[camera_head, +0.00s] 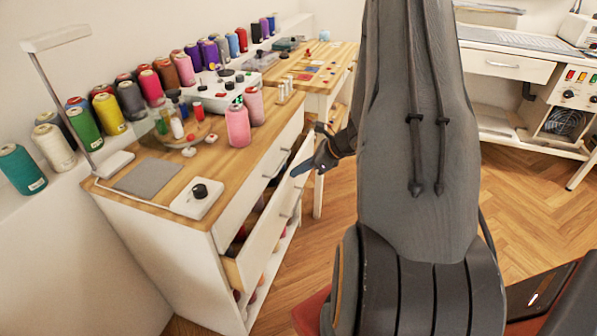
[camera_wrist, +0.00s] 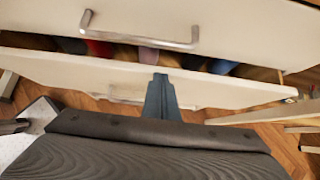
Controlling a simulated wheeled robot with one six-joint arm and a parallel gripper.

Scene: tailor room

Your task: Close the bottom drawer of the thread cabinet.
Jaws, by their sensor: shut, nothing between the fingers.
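The thread cabinet (camera_head: 150,235) is white with a wooden top and stands at the left in the head view. Its bottom drawer (camera_head: 262,243) is pulled part way out, below a closed upper drawer (camera_head: 255,182). In the wrist view the bottom drawer's front (camera_wrist: 70,76) slants across the picture, with coloured spools behind its top edge. My gripper (camera_head: 303,168) is shut and empty, at the outer side of this front toward its far end. In the wrist view my gripper's fingers (camera_wrist: 159,82) overlap the front; whether they touch it I cannot tell.
A turntable-like tray with bottles, a white control box, a lamp and many-coloured thread spools (camera_head: 109,113) crowd the cabinet top and ledge. A wooden table (camera_head: 340,57) stands beyond. Open floor (camera_head: 530,215) lies to the right. A lower shelf with spools is under the drawer.

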